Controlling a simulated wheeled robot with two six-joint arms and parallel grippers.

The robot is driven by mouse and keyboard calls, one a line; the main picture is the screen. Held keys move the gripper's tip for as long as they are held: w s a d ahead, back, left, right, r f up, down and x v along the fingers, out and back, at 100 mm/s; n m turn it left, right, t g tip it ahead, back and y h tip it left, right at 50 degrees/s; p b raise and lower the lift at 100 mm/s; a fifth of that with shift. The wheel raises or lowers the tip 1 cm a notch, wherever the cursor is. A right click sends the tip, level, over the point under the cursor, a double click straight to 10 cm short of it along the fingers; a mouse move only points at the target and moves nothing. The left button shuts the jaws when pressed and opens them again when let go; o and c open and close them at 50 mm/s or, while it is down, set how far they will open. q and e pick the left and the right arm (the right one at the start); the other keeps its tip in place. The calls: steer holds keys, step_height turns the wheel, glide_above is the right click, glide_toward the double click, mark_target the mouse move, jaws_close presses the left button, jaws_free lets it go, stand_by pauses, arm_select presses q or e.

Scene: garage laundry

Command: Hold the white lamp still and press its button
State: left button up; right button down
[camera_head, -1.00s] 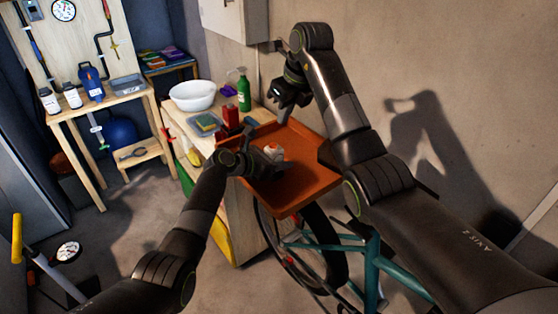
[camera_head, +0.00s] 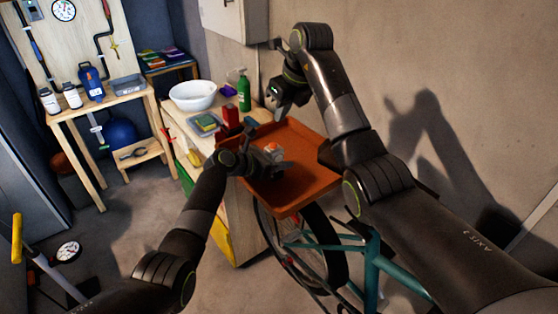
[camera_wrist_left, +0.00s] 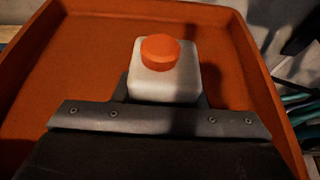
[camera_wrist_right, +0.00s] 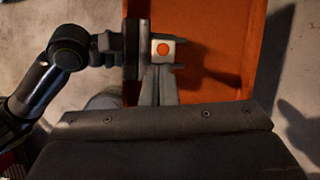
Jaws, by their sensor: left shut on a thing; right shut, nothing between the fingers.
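The white lamp (camera_wrist_left: 165,82) is a small white block with an orange button (camera_wrist_left: 160,50) on top. It stands in the orange tray (camera_head: 293,208). It also shows in the head view (camera_head: 272,151) and from above in the right wrist view (camera_wrist_right: 162,50). My left gripper (camera_head: 273,157) reaches in from the left and is shut on the lamp's sides, with the button uncovered. My right gripper (camera_head: 273,112) is shut and empty, above the tray's far side. In the right wrist view its closed fingers (camera_wrist_right: 158,82) appear just below the lamp, apart from the button.
A workbench holds a white basin (camera_head: 193,96), a green bottle (camera_head: 244,92) and a red container (camera_head: 231,115) beyond the tray. A teal bicycle (camera_head: 370,265) stands below the tray. The wall is close on the right. The tray's near part is clear.

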steer(key=w+a+r+m+t+y, duration=0.3)
steer(key=a+r+m+t+y, duration=0.15)
steer(key=a+r+y, duration=1)
steer(key=w+d+r+m+t+h, duration=0.1)
steer(key=d+r+m+t+h, duration=0.1)
steer(key=d+r+m+t, duration=0.45)
steer(key=w+d+r+m+t+h, duration=0.25)
steer(key=r+m+t, duration=0.5)
steer(key=m, duration=0.45)
steer(key=w+d+m+t+h, duration=0.25)
steer(key=d+m+h, duration=0.25)
steer(key=m+h, duration=0.65)
steer(key=m+g, duration=1.7)
glide_above(273, 145)
step_height(273, 145, down, 27)
steer(key=shift+s+f, duration=0.1)
steer(key=shift+f, duration=4.1)
